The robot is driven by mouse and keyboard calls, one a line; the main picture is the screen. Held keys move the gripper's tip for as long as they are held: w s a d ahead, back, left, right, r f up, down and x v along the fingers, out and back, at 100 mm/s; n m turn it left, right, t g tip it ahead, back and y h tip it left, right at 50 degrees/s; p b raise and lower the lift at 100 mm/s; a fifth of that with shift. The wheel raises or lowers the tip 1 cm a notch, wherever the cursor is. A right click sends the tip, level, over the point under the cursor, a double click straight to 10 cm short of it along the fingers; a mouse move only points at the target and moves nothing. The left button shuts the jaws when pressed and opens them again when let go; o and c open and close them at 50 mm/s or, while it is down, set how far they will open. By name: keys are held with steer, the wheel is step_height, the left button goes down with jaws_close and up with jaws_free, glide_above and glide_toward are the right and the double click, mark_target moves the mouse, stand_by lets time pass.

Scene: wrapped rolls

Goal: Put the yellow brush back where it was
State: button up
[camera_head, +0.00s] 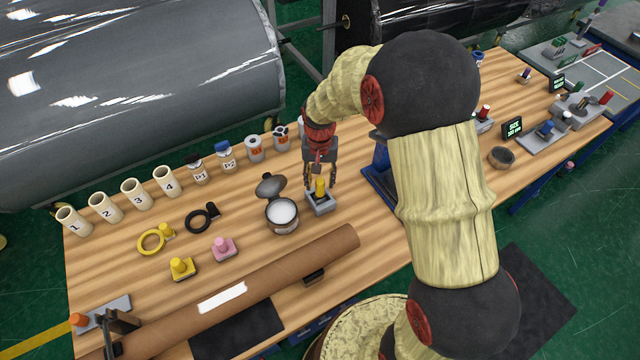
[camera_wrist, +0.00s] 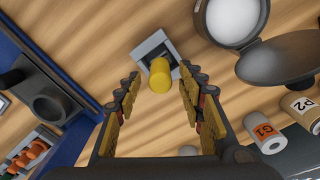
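A yellow cylindrical handle (camera_head: 320,187), which looks like the yellow brush, stands upright in a small grey square holder (camera_head: 322,207) near the middle of the table. Its lower end is hidden in the holder. In the wrist view the yellow handle (camera_wrist: 159,76) and the grey holder (camera_wrist: 152,46) show between and just beyond my fingers. My gripper (camera_head: 320,181) points down at the handle with one finger on each side. In the wrist view my gripper (camera_wrist: 160,82) is open, with visible gaps between the handle and both fingers.
An open jar of white stuff (camera_head: 282,214) stands just left of the holder. A blue-edged stand (camera_head: 381,185) is close on the right. A long brown roll (camera_head: 250,285) lies in front. Yellow (camera_head: 181,268) and pink (camera_head: 223,248) knobbed pieces lie to the left.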

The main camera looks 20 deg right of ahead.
step_height(320, 180, up, 9)
steer(key=shift+r+p, duration=0.15)
steer(key=shift+p, duration=0.35)
steer(key=s+r+n+t, duration=0.3)
steer(key=s+r+t, duration=0.1)
steer(key=s+r, duration=1.2)
steer(key=s+r+n+t, duration=0.1)
steer(key=s+r, duration=0.1)
steer(key=s, duration=0.6)
steer(key=shift+s+r+n+t, duration=0.25)
steer(key=shift+r+n+t, duration=0.05)
steer(key=shift+r, duration=0.1)
step_height(320, 180, down, 6)
steer(key=b, duration=0.6)
